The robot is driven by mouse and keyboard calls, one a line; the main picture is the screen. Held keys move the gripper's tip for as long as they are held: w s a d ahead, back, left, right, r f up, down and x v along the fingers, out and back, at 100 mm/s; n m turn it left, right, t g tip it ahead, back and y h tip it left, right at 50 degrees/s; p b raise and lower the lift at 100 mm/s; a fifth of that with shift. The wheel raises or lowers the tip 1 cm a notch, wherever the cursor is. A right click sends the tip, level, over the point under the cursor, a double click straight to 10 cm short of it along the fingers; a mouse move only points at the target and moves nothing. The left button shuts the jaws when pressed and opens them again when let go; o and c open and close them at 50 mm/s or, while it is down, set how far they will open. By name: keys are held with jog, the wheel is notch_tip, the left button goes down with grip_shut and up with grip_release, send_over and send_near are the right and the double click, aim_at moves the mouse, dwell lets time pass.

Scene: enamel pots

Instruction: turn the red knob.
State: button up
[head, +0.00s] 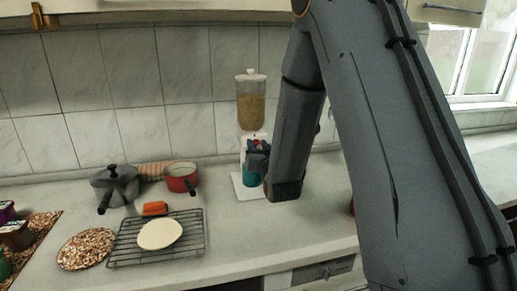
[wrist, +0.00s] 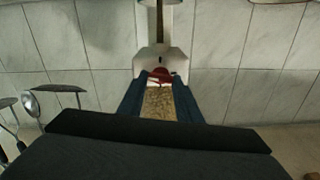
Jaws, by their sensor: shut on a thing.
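The red knob (head: 257,142) is on the front of a white dispenser (head: 253,120) with a clear hopper of grain, against the tiled wall. My gripper (head: 257,153) is at the knob and covers much of it in the head view. In the wrist view the knob (wrist: 160,75) shows between the tips of the two blue fingers (wrist: 160,84), which are shut on it. A teal cup (head: 250,177) stands under the spout on the white base, partly hidden by my gripper.
A grey pot (head: 115,185) and a red pan (head: 181,178) stand to the left. A wire rack (head: 190,235) holds a pale round disc (head: 160,234), with a speckled round mat (head: 87,249) beside it. The counter in front of the dispenser is clear.

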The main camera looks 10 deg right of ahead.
jog(key=m+b, duration=0.2)
jog(key=m, duration=0.2)
jog(key=shift+d+f+b, duration=0.1)
jog(key=shift+d+b, duration=0.05)
jog(key=shift+b, duration=0.2)
jog(key=m+b, duration=0.2)
jog(key=m, duration=0.2)
jog(key=m+b, duration=0.2)
jog(key=m, duration=0.2)
jog(key=shift+d+f, duration=0.1)
jog(key=shift+m+b, duration=0.7)
jog(key=shift+m, duration=1.1)
jog(key=o, duration=1)
jog(key=shift+o, duration=0.2)
